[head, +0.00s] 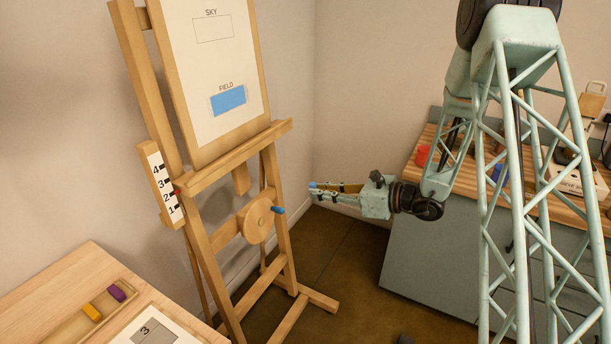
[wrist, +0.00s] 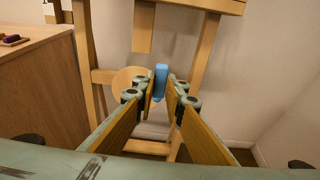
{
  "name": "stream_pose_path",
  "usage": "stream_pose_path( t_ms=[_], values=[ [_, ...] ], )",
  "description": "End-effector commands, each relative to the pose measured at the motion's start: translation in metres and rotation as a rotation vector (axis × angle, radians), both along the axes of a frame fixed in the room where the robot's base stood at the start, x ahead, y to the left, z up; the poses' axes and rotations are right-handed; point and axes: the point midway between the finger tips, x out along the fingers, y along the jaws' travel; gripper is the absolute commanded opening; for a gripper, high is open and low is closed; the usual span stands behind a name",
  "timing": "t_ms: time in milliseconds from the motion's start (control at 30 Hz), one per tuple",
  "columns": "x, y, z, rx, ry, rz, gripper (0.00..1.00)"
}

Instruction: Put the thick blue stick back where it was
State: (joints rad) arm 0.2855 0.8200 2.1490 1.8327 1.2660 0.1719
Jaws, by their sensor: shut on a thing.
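My gripper (head: 318,188) is shut on a blue stick (wrist: 161,78), held in the air to the right of the easel. The stick stands up between the fingertips in the wrist view; only a small blue end (head: 313,184) shows in the head view. A wooden tray (head: 66,333) lies on the light table at lower left, away from my gripper. It holds an orange stick (head: 92,312) and a purple stick (head: 117,292), with bare room visible. The purple stick also shows in the wrist view (wrist: 12,38).
The easel (head: 205,260) stands between my gripper and the table (head: 60,290). Its wooden wheel (head: 254,221) has a blue handle (head: 278,210) jutting toward my gripper. Its board (head: 222,60) shows an empty SKY box and a blue FIELD box. A worktop (head: 560,210) stands at right.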

Motion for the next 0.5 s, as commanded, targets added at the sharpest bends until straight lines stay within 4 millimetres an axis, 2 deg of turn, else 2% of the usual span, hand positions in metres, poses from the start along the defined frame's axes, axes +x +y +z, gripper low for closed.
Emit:
stream_pose_path(
  t_ms=[33, 200, 500],
  values=[
    [-0.003, -0.010, -0.012, 0.002, 0.005, -0.003, 0.02],
    [-0.015, -0.036, -0.047, 0.001, 0.005, -0.009, 0.02],
    [-0.040, -0.075, -0.097, 0.001, 0.003, -0.020, 0.02]
  ],
)
